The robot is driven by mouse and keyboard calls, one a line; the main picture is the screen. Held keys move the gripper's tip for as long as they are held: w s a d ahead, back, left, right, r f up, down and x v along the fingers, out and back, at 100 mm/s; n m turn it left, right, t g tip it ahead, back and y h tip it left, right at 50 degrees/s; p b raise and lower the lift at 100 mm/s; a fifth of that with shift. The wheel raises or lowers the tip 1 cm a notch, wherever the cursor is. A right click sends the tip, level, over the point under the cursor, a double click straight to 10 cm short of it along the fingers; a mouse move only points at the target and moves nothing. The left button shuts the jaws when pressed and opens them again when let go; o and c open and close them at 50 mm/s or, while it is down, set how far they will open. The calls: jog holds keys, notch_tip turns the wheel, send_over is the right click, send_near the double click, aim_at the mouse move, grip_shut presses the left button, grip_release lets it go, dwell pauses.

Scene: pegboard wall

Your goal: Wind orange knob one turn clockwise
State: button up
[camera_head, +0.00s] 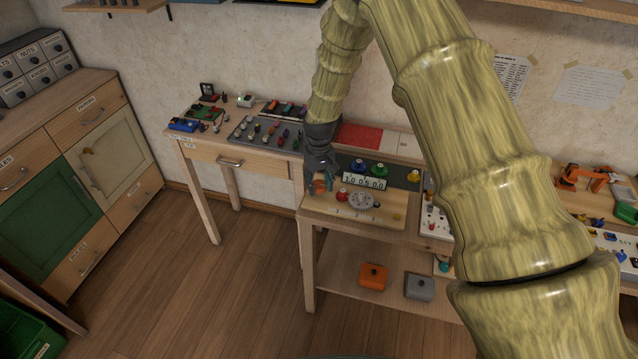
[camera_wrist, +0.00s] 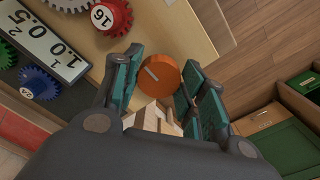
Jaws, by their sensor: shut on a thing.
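The orange knob (camera_wrist: 160,77) is a round dial with a pale pointer line, seen between the teal finger pads in the wrist view. The line lies off its centre, slanting toward the upper left of that view. In the camera_head view the knob (camera_head: 319,186) is small and partly covered, at the left end of a wooden gear board (camera_head: 335,207). My gripper (camera_head: 318,183) reaches down over it, and in the wrist view my gripper (camera_wrist: 166,72) is shut on it, one finger on each side.
A red gear (camera_wrist: 112,16), a blue gear (camera_wrist: 40,83) and a number plate (camera_wrist: 45,45) are close to the knob. A grey gear (camera_head: 362,202) sits right of my gripper. Left is a table with a tool tray (camera_head: 262,133); orange and grey boxes (camera_head: 374,276) are on the shelf below.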

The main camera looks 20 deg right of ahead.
aim_at(319, 184)
jog(key=shift+w+r, duration=0.1)
dwell(0.4)
jog(key=o, duration=1)
notch_tip(319, 184, up, 12)
jog(key=shift+f, duration=0.1)
